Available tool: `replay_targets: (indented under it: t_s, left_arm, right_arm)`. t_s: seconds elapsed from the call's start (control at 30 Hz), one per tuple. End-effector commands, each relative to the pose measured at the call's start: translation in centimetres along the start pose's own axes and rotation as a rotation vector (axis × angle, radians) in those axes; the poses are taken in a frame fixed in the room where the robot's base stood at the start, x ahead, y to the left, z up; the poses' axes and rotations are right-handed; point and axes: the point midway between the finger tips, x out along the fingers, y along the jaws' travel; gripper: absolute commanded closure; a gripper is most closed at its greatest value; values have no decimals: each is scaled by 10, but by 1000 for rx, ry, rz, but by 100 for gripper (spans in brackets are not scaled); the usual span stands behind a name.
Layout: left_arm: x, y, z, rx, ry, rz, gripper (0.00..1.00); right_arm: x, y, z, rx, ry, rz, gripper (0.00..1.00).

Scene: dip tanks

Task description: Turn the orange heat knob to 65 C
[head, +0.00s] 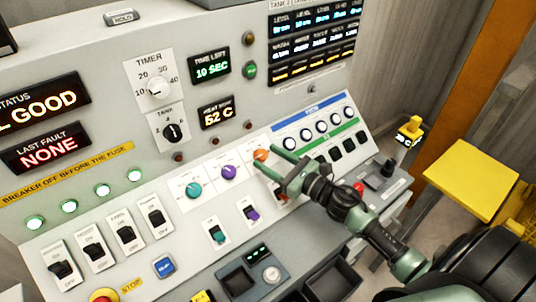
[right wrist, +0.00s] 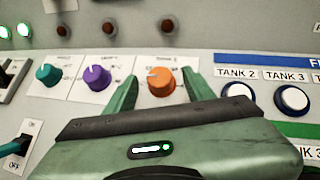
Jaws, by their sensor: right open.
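The orange knob (head: 261,155) is on the sloped panel, right of the purple knob. In the right wrist view the orange knob (right wrist: 161,81) sits between the two green fingers of my right gripper (right wrist: 160,88). The fingers are apart, with a gap on each side of the knob. In the head view my right gripper (head: 272,161) reaches in from the right to the knob. The heat display (head: 216,113) seems to read 52 C. The knob's scale is too small to read. My left gripper is not in view.
Close left of the orange knob are a purple knob (right wrist: 97,78) and a teal knob (right wrist: 49,74). To the right are white round buttons (right wrist: 292,99) for the tanks. Below stand a teal switch (head: 216,233) and a purple switch (head: 251,213).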

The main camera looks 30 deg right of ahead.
Motion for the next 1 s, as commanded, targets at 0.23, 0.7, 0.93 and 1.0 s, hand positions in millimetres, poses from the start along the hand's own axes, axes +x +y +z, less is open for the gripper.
replay_targets:
  t_s: [0.23,0.7,0.93,1.0]
  left_arm:
    - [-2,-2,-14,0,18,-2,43]
    - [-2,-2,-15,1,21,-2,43]
    - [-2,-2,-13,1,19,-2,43]
    - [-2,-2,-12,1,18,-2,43]
  right_arm:
    - [8,0,0,0,1,1,46]
    - [7,0,0,1,1,0,100]
    - [7,2,0,32,-1,-37,100]
    - [7,3,-1,52,-2,-62,100]
